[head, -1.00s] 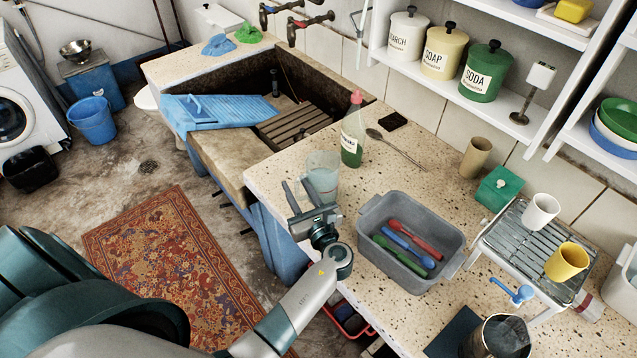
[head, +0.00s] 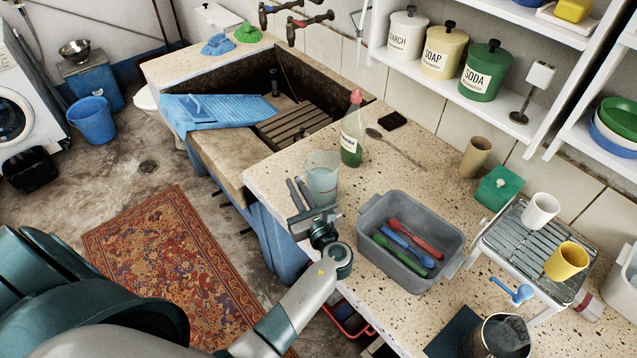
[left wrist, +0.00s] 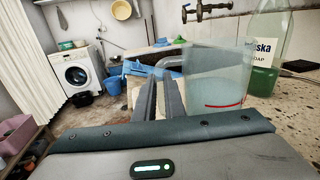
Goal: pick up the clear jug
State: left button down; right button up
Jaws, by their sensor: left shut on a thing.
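The clear jug (head: 322,180) is a see-through beaker-like vessel with a red line low on its side. It stands upright on the speckled counter (head: 270,178), near the front edge. In the left wrist view the jug (left wrist: 217,82) is just right of the fingers. My left gripper (head: 297,187) is at the jug's left side, its fingers close together and shut on a part of the jug, likely the handle, which the fingers hide. The fingers also show in the left wrist view (left wrist: 160,88). My right gripper is not in view.
A green soap bottle (head: 352,135) stands close behind the jug. A dark spoon (head: 395,148) lies behind. The stone trough (head: 215,155) with a blue washboard (head: 220,110) is to the left.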

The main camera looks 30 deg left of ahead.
pick_arm(q)
jog(key=shift+r, duration=0.15)
dwell(0.8)
jog(key=shift+r, duration=0.15)
jog(key=shift+r+b, duration=0.55)
jog(key=shift+r, duration=4.25)
jog(key=s+d+r+m+t+h+b, duration=0.3)
jog(key=s+d+m+t+h, duration=0.4)
jog(key=s+d+m+h, duration=0.3)
jog(key=s+d+h, duration=0.2)
jog(key=d+h, duration=0.2)
jog(key=d, duration=0.1)
jog(key=shift+s+m, duration=0.25)
jog(key=shift+m, duration=0.05)
